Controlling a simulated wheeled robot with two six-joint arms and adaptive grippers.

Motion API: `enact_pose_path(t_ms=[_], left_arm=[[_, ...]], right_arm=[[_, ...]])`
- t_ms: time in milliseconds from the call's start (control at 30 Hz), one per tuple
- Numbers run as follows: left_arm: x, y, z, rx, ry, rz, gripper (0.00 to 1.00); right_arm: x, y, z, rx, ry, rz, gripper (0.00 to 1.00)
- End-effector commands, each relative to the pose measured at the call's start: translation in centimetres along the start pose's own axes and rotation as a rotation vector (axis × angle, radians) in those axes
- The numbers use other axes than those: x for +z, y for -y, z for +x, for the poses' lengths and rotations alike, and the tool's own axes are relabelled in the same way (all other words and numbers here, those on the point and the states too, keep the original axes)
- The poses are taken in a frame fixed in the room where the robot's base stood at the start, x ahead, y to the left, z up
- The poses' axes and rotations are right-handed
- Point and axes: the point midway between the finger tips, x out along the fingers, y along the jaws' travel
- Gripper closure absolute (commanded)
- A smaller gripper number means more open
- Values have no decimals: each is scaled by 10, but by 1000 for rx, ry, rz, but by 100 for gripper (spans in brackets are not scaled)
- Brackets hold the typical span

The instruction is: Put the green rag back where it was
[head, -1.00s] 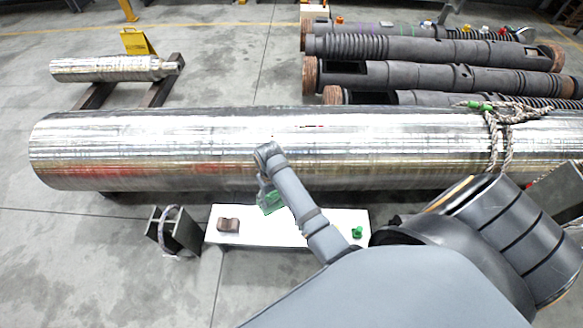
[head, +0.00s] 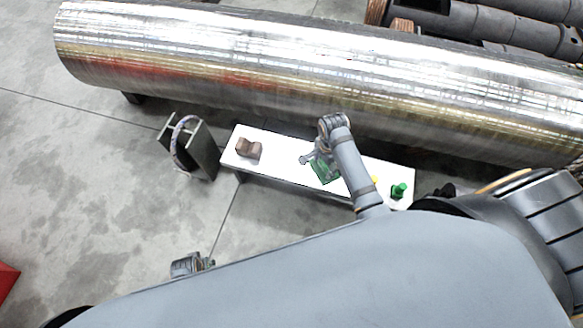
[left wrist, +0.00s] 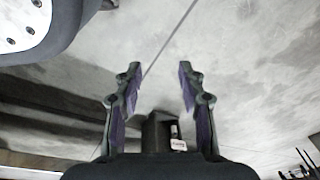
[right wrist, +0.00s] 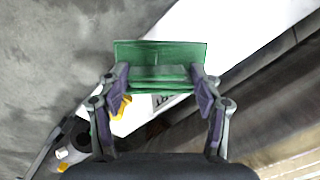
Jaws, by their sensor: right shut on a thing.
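The green rag (head: 326,173) shows over the white bench top (head: 285,175), partly hidden behind my right wrist in the head view. My right gripper (head: 322,160) is shut on it. In the right wrist view the folded rag (right wrist: 160,52) is pinched between both fingers of the gripper (right wrist: 160,82), with the white bench behind it. I cannot tell whether the rag touches the bench. My left gripper (left wrist: 160,70) is open and empty in the left wrist view, with grey floor behind it.
A large shiny barrel (head: 300,65) lies behind the bench. A brown block (head: 249,148) sits on the bench's left part; a green object (head: 398,190) and a small yellow thing (head: 375,180) are at its right end. A dark metal stand with a rope loop (head: 203,150) is on the floor at left.

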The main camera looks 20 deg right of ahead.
Motion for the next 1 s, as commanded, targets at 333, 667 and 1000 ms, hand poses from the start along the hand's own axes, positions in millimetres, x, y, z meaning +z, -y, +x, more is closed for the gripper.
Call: enact_pose_path(t_ms=[333, 667, 1000], left_arm=[[-51, -19, -74, 42, 7, 2, 60], [-59, -32, -166, 77, 23, 20, 60], [-60, -41, -147, 108, -52, 20, 60]], right_arm=[[40, 71, 40, -1, 4, -5, 69], [56, 101, 80, 0, 2, -5, 69], [64, 115, 104, 2, 1, -4, 69]])
